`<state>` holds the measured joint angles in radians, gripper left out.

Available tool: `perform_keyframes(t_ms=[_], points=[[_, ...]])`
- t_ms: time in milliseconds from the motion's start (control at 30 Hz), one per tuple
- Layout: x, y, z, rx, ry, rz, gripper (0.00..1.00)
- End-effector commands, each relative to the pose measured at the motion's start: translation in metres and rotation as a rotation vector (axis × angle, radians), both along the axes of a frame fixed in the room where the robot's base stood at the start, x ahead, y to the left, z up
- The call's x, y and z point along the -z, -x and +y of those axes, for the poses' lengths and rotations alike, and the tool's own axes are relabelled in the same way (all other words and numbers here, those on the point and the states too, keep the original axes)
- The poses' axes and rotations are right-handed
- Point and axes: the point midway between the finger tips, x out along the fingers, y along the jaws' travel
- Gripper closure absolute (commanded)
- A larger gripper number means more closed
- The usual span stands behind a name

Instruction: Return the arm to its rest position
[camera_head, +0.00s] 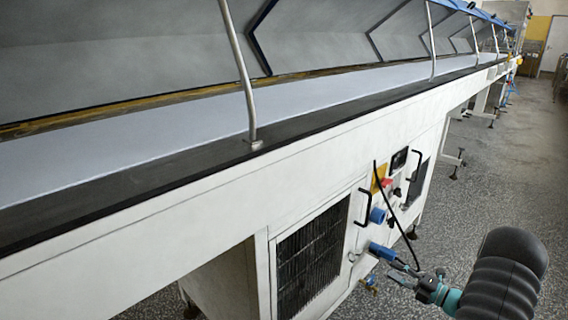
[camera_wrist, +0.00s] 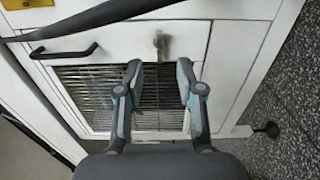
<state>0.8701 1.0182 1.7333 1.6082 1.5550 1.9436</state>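My gripper (camera_wrist: 159,70) is open in the wrist view, with a clear gap between its two fingers and nothing held. Behind the gap are the dark vent grille (camera_wrist: 100,88) and a small tap-like fitting (camera_wrist: 160,42) on the white machine panel. In the head view my gripper (camera_head: 402,274) is at the lower right, in front of the machine's end panel. My arm (camera_head: 503,275) comes in from the lower right. The fingertips are small there, and I cannot tell how far they stand from the panel.
The long white machine (camera_head: 340,140) with its pale belt (camera_head: 190,125) fills the left and middle. Its panel has black handles (camera_head: 363,207), a blue round fitting (camera_head: 378,215) and a grille (camera_head: 312,262). A black cable (camera_wrist: 90,18) crosses the wrist view. Speckled floor (camera_head: 510,165) is clear at right.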

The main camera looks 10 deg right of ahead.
Motion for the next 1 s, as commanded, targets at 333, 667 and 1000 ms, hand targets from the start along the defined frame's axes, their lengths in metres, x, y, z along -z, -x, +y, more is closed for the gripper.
perform_keyframes(t_ms=[333, 667, 1000], points=[[0.049, 0.034, 0.033, -0.179, 0.474, -0.178, 0.62], [0.033, 0.106, 0.094, -0.691, 1.010, -0.543, 0.62], [-0.029, 0.163, 0.143, -1.274, 1.382, -1.065, 0.62]])
